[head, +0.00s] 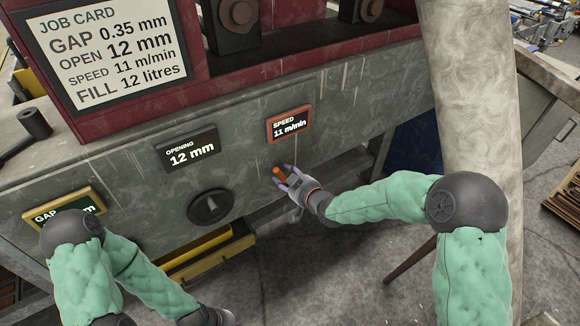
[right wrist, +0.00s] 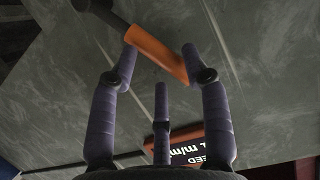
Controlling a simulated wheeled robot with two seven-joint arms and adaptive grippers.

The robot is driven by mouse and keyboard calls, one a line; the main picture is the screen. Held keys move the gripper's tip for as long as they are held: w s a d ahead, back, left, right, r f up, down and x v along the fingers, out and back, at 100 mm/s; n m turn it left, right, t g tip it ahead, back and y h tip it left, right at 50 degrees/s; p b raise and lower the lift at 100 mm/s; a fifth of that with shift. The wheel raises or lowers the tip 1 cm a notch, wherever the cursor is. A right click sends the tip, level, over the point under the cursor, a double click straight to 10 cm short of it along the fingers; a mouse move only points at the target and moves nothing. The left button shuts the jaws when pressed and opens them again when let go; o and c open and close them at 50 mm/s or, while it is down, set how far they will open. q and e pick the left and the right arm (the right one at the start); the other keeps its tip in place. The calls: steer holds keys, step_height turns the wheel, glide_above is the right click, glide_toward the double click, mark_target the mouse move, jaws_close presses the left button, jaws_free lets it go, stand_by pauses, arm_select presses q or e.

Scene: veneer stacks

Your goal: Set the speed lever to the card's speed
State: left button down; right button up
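The job card (head: 105,50) is white with dark print and lists speed 11 m/min. The speed display (head: 289,124), framed in orange, reads 11 m/min; part of it shows upside down in the right wrist view (right wrist: 188,147). The speed lever (head: 279,174) has an orange handle, which also shows in the right wrist view (right wrist: 155,52), slanting across between the fingertips. My right gripper (head: 289,178) is at the lever with its fingers spread; whether they touch the handle is unclear. My left gripper (head: 222,317) is at the bottom edge, mostly cut off.
The opening display (head: 188,149) reads 12 mm, with a black dial (head: 210,207) below it. The gap display (head: 62,207) is partly hidden by my left arm. A yellow-edged tray (head: 205,255) sits under the grey machine front. A thick pale column (head: 470,90) stands at right.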

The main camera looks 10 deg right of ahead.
steer(key=shift+r+p+v, duration=0.15)
steer(key=shift+p+v, duration=0.1)
steer(key=shift+v, duration=1.05)
steer(key=shift+r+p+v, duration=0.1)
steer(key=shift+p+v, duration=0.15)
steer(key=shift+v, duration=1.1)
steer(key=shift+w+d, duration=0.1)
steer(key=shift+w, duration=0.05)
